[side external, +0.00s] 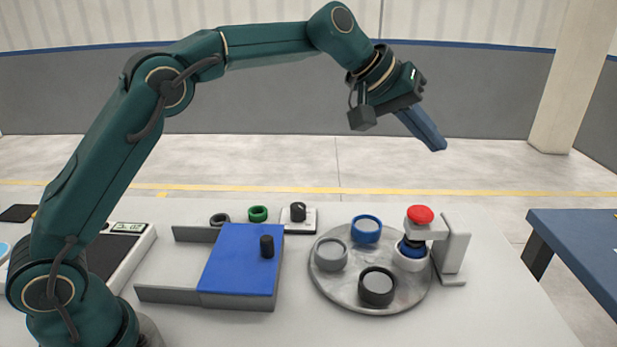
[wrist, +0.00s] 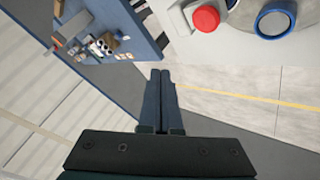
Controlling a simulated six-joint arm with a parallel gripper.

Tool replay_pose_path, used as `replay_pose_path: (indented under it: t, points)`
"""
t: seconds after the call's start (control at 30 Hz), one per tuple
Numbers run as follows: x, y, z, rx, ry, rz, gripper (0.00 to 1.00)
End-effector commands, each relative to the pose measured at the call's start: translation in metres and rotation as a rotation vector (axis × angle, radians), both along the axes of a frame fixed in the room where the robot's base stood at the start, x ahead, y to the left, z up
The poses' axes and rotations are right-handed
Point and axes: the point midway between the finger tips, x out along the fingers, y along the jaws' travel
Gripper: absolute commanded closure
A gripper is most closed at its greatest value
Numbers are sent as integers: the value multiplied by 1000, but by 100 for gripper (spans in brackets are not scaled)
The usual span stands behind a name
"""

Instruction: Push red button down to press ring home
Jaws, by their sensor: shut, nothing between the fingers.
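A red button (side external: 420,215) tops a grey press (side external: 453,248) at the right of the table, over the edge of a round grey turntable (side external: 328,293). Under the press head sits a blue piece (side external: 411,248) in a white ring-shaped holder (side external: 411,262); how deep it sits is hard to tell. The button also shows at the top of the wrist view (wrist: 205,18). My gripper (side external: 438,146) is shut and empty, raised well above the table and up from the button, tilted down to the right. Its closed fingers show in the wrist view (wrist: 160,75).
The turntable also carries a blue ring (side external: 366,229), a grey cup (side external: 331,254) and a black cup (side external: 376,286). Left of it are a blue sliding cover (side external: 235,262) with a black knob, a small knob box (side external: 298,217) and a green ring (side external: 258,213). A blue table (side external: 580,240) stands at right.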

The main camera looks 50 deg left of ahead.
Motion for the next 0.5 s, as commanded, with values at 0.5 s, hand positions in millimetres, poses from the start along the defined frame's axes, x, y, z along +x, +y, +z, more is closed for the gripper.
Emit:
replay_pose_path:
  t: [0.5]
  points:
    - [0,-1,-9,3,14,-3,100]
